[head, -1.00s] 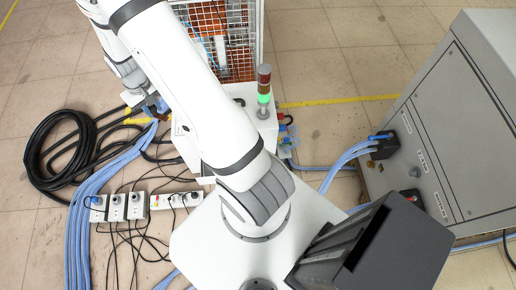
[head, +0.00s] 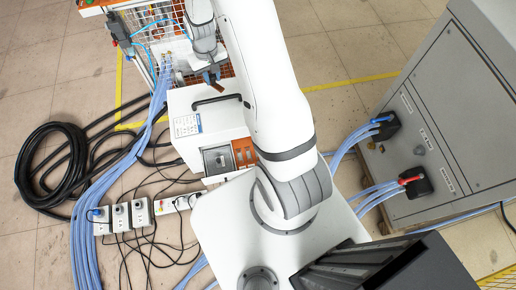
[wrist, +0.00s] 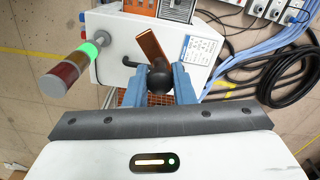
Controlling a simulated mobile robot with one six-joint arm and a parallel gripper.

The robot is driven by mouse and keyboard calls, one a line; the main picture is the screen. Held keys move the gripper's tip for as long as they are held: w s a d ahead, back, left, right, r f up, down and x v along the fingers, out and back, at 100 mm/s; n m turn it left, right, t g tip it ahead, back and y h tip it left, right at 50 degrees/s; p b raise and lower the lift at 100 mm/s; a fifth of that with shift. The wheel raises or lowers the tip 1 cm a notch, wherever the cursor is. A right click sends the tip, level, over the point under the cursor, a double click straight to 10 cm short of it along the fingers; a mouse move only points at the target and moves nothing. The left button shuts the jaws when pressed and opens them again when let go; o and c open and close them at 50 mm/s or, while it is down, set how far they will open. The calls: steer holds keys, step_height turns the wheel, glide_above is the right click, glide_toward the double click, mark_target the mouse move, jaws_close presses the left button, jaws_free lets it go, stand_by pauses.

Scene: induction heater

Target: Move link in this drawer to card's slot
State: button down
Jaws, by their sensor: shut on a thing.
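In the wrist view, my gripper (wrist: 160,86) has its two blue-grey fingers shut on the link's black round knob. The link (wrist: 150,45), a flat copper-coloured bar, sticks out beyond the fingertips, tilted, above the white box. In the head view, my gripper (head: 211,76) is small and partly hidden by my wrist, over the far end of the white box. A bit of the link (head: 207,81) shows there. I cannot make out a card's slot or an open drawer.
The white box (head: 192,103) has a black handle, a label, and an orange panel (head: 243,152) beside a grey one. A signal tower (wrist: 75,68) lit green rises at the wrist view's left. Blue cables (head: 88,225) and a black coil (head: 50,165) lie left. A grey cabinet (head: 440,110) stands right.

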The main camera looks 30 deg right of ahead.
steer(key=shift+w+f, duration=0.1)
steer(key=shift+f, duration=0.05)
steer(key=shift+s+d+f+m+b, duration=1.4)
steer(key=shift+d+f+b, duration=0.6)
steer(key=shift+f+b, duration=6.75)
steer(key=shift+s+d+f+m+b, duration=1.05)
steer(key=shift+s+d+f+b, duration=0.8)
steer(key=shift+f+b, duration=6.9)
steer(key=shift+s+d+f+m+b, duration=1.25)
steer(key=shift+d+f+b, duration=0.95)
steer(key=shift+f+b, duration=6.55)
steer(key=shift+w+d+f+p, duration=0.2)
steer(key=shift+w+f+p, duration=0.1)
steer(key=shift+w, duration=0.3)
steer(key=shift+w+d+f+p, duration=0.2)
steer(key=shift+w+p, duration=0.1)
steer(key=shift+w, duration=0.3)
steer(key=shift+s+a+f, duration=0.1)
steer(key=shift+s, duration=0.15)
steer(key=shift+f, duration=0.35)
steer(key=shift+f+b, duration=0.65)
steer(key=shift+b, duration=0.05)
